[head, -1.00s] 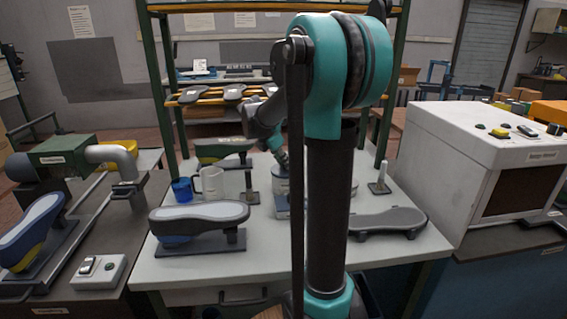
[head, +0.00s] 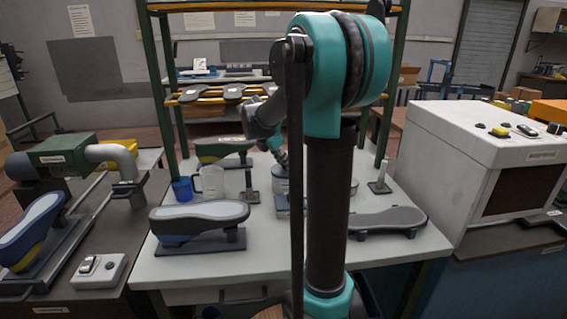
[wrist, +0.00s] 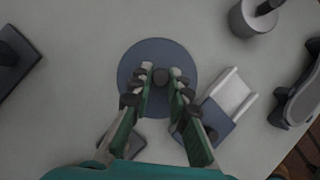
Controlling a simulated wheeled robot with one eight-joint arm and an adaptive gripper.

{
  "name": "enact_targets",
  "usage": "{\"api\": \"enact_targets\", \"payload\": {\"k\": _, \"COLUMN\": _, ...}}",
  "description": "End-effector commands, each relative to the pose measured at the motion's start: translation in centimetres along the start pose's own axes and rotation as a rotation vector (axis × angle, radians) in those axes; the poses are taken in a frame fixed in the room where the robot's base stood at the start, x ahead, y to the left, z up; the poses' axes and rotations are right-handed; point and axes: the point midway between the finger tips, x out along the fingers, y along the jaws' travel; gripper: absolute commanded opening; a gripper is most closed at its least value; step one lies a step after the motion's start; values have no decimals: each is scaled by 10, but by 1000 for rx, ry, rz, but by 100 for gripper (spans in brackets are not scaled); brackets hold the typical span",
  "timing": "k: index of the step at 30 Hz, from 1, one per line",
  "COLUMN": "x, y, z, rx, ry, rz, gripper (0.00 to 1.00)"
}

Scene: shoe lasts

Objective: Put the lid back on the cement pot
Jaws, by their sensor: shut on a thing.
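My gripper (wrist: 160,82) is shut on the dark knob in the middle of a round blue-grey lid (wrist: 132,72) in the wrist view. The lid hides what is directly beneath it. In the head view my gripper (head: 283,162) reaches down just above a pale grey cylindrical pot (head: 281,186) in the middle of the bench, partly beside my arm. I cannot tell from these views whether the lid touches the pot.
A white and blue-grey item (wrist: 232,98) lies close to the lid. A grey round container (wrist: 243,20) stands beyond it. A blue cup (head: 181,189), a clear jug (head: 210,181) and a shoe last (head: 198,213) stand left. Another last (head: 395,218) lies right.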

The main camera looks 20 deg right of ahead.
Motion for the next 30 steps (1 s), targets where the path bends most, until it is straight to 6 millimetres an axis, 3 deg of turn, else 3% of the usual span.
{"api": "enact_targets", "payload": {"k": 3, "x": 0, "y": 0, "z": 0, "rx": 0, "ry": 0, "rz": 0, "gripper": 0}}
{"api": "enact_targets", "payload": {"k": 4, "x": 0, "y": 0, "z": 0, "rx": 0, "ry": 0, "rz": 0, "gripper": 20}}
{"api": "enact_targets", "payload": {"k": 9, "x": 0, "y": 0, "z": 0, "rx": 0, "ry": 0, "rz": 0, "gripper": 41}}
{"api": "enact_targets", "payload": {"k": 16, "x": 0, "y": 0, "z": 0, "rx": 0, "ry": 0, "rz": 0, "gripper": 43}}
{"api": "enact_targets", "payload": {"k": 21, "x": 0, "y": 0, "z": 0, "rx": 0, "ry": 0, "rz": 0, "gripper": 62}}
{"api": "enact_targets", "payload": {"k": 30, "x": -1, "y": 0, "z": 0, "rx": 0, "ry": 0, "rz": 0, "gripper": 62}}
